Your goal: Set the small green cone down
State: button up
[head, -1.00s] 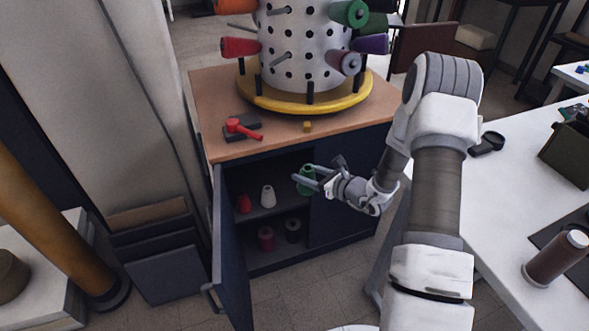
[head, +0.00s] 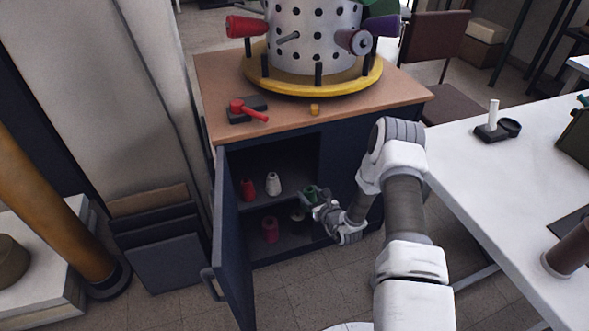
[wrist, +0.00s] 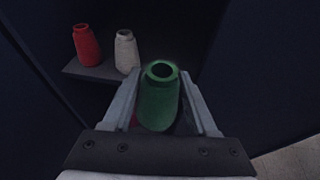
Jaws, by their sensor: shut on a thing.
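The small green cone (wrist: 158,102) is held upright between the two fingers of my gripper (wrist: 163,108), which is shut on it. In the head view the green cone (head: 309,193) is at the open front of the dark cabinet (head: 262,262), near the right side of the opening. My gripper (head: 312,198) reaches it from the right. In the wrist view a shelf (wrist: 98,70) lies ahead and to the left. Whether the cone touches any shelf cannot be told.
A red cone (head: 248,190) and a white cone (head: 273,184) stand on the upper shelf. A darker red cone (head: 270,230) and a dark cone (head: 297,223) stand below. The open cabinet door (head: 231,245) is at the left. A white table (head: 500,200) stands at the right.

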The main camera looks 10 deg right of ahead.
jog(key=b+x, duration=0.2)
jog(key=x, duration=0.3)
jog(key=b+x, duration=0.2)
jog(key=x, duration=0.2)
jog(key=b+x, duration=0.2)
jog(key=x, duration=0.3)
jog(key=shift+w+a+r, duration=0.2)
jog(key=shift+w, duration=0.15)
jog(key=shift+r, duration=0.1)
jog(key=o, duration=1.4)
